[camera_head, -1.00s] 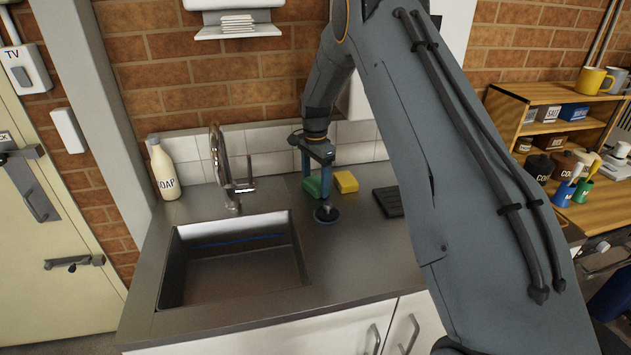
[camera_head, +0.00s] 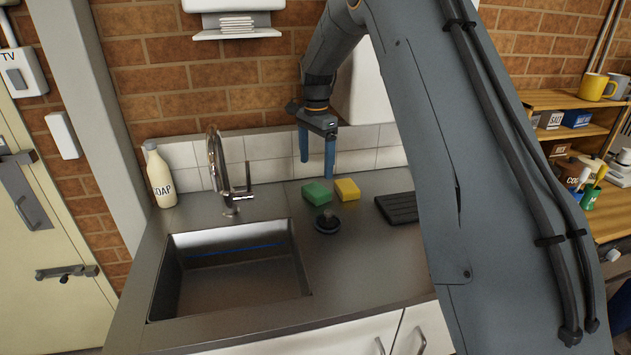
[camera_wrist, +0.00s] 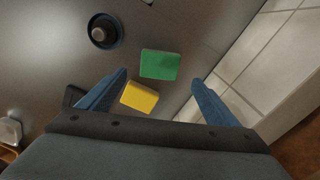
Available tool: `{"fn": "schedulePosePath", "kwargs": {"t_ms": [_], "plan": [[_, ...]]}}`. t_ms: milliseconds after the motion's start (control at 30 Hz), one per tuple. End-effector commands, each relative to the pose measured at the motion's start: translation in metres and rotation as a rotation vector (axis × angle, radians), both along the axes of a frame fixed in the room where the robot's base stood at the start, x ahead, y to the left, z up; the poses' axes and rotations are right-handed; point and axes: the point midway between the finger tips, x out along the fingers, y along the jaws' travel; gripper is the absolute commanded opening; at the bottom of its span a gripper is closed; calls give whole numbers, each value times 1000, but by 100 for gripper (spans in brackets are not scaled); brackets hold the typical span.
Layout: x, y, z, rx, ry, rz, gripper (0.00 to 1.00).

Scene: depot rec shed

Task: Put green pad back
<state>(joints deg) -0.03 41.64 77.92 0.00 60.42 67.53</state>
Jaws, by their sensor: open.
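The green pad (camera_head: 317,193) lies flat on the grey counter to the right of the sink, with a yellow pad (camera_head: 347,189) close beside it. My gripper (camera_head: 318,168) is open and empty, raised above the counter at the back near the pads. In the wrist view the green pad (camera_wrist: 160,65) shows ahead, between the lines of my two blue fingers (camera_wrist: 160,82), with the yellow pad (camera_wrist: 140,97) nearer the palm. Nothing is between the fingers.
A round dark plug-like item (camera_head: 327,223) sits in front of the green pad. The sink (camera_head: 240,268) with its tap (camera_head: 222,175) and a soap bottle (camera_head: 160,175) are to the left. A black ridged mat (camera_head: 398,207) lies to the right. The tiled wall (camera_head: 270,155) stands behind.

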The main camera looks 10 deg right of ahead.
Motion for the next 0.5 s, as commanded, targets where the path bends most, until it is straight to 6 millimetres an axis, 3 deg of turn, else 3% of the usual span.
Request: {"fn": "schedulePosePath", "kwargs": {"t_ms": [100,300,367,500], "plan": [[1,0,15,0,-2,0,84],[-7,0,26,0,-2,26,84],[-17,0,26,0,-4,66,84],[-60,0,21,-1,-20,233,84]]}}
